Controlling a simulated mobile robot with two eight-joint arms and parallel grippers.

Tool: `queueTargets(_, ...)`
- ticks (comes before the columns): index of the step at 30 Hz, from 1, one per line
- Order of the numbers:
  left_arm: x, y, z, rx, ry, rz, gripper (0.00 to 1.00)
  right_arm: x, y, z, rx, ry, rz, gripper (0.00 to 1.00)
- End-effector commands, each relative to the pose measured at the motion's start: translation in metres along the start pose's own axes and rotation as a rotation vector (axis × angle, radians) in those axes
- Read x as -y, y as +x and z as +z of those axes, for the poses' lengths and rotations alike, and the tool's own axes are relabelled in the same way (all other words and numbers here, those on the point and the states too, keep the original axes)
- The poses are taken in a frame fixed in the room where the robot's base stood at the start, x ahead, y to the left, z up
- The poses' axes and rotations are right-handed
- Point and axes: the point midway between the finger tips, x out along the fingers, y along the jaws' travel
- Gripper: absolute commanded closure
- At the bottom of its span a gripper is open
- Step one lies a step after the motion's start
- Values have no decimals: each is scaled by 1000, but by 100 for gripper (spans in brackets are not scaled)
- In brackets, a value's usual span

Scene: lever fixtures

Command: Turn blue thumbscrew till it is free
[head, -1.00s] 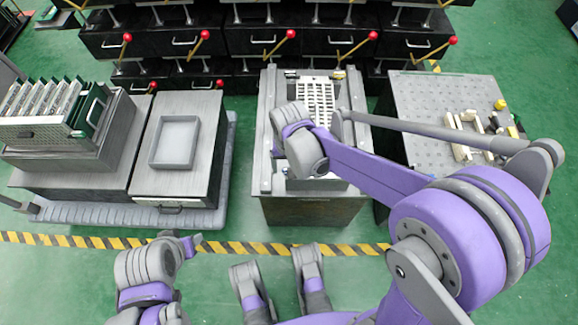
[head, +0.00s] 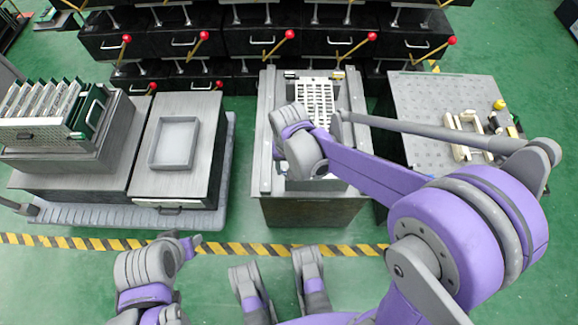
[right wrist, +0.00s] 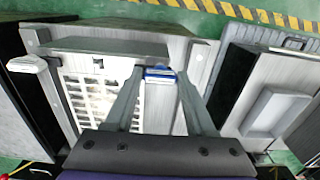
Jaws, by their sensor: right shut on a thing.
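The blue thumbscrew (right wrist: 158,72) shows in the right wrist view as a small blue and white piece between the fingertips of my right gripper (right wrist: 159,77). The gripper is shut on it, at the edge of a white slotted plate (right wrist: 85,95) in a grey fixture (right wrist: 200,62). In the head view the slotted plate (head: 318,98) lies in the middle fixture (head: 265,150). My right wrist covers the gripper and the thumbscrew there. My left arm is folded at the lower left; its finger opening is not clear.
A white piece (right wrist: 27,63) sits at the plate's other side. A shallow grey tray (head: 158,158) stands on the left bench. A perforated table (head: 425,105) with loose cream parts is at right. Red-knobbed levers (head: 291,34) line the back. Green floor lies in front.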

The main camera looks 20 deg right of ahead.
Motion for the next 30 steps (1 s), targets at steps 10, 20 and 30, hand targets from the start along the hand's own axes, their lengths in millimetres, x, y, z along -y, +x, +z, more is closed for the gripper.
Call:
queueTargets(10, 0, -4, -1, -1, 0, 0, 50, 0, -1, 0, 0, -171, 0, 100)
queueTargets(20, 0, -9, -2, -3, 0, 0, 50, 0, -1, 0, 0, -475, 0, 100)
queueTargets(30, 0, -13, -3, -4, 0, 0, 50, 0, 0, 0, 0, -798, 0, 100)
